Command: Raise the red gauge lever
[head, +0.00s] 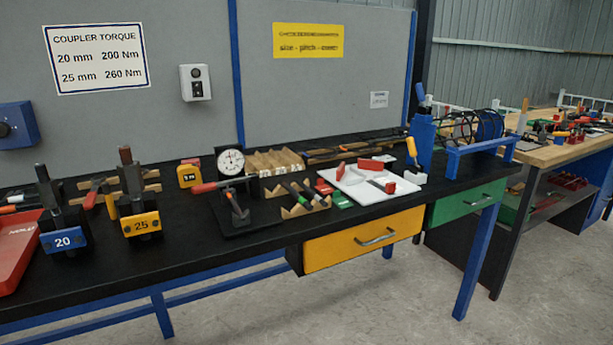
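A dial gauge (231,161) with a round white face stands on a black base (250,222) near the middle of the black workbench. A lever with a red handle (205,187) sits just below the dial. The handle points left, and a dark bar runs from it to the right, close to level with a slight tilt. A dark metal piece (238,208) stands on the base below the lever. Neither of my grippers is in view, and nothing touches the lever.
Left of the gauge are a yellow tape measure (189,174), a yellow block marked 25 (141,223) and a blue block marked 20 (64,240). Right are wooden notched blocks (274,162) and a white tray (362,190). The bench front has a yellow drawer (340,245).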

